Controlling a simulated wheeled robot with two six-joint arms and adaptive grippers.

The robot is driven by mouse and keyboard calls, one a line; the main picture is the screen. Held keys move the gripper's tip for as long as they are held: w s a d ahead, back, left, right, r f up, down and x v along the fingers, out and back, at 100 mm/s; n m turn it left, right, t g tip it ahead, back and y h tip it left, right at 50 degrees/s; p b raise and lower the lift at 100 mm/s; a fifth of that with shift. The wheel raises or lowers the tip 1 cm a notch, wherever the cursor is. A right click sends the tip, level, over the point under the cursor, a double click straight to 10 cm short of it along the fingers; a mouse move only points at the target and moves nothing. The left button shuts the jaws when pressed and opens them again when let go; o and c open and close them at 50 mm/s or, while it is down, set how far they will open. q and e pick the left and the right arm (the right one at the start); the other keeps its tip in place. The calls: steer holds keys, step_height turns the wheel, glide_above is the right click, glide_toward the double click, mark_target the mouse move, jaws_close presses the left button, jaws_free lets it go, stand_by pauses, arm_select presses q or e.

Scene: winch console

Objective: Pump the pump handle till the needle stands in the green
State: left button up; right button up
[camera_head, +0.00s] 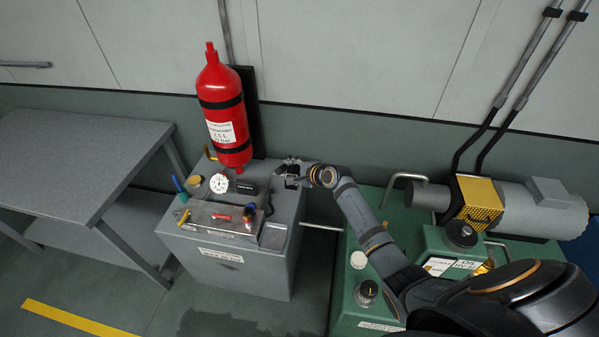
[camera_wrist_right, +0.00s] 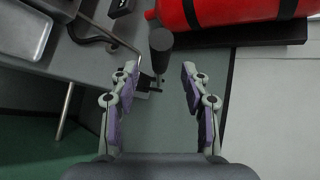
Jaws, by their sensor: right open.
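The pump handle shows in the wrist view as a dark round grip (camera_wrist_right: 161,42) on a thin rod, with a small bracket at its foot. My right gripper (camera_wrist_right: 158,76) is open; its purple-padded fingers stand one on each side of the handle's line, and I see no contact. In the head view the right gripper (camera_head: 289,172) is at the cabinet's back right corner and the handle cannot be made out there. The white gauge (camera_head: 219,183) faces up on the console; its needle is too small to read. My left gripper is out of view.
A red cylinder (camera_head: 222,112) stands close behind the gauge. The grey cabinet (camera_head: 225,262) carries a tray (camera_head: 206,216) with small coloured items. A grey table (camera_head: 75,150) is at left. Green machinery with a motor (camera_head: 530,208) is at right, under my arm.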

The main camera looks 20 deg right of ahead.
steer(key=v, duration=0.6)
stand_by(0.3)
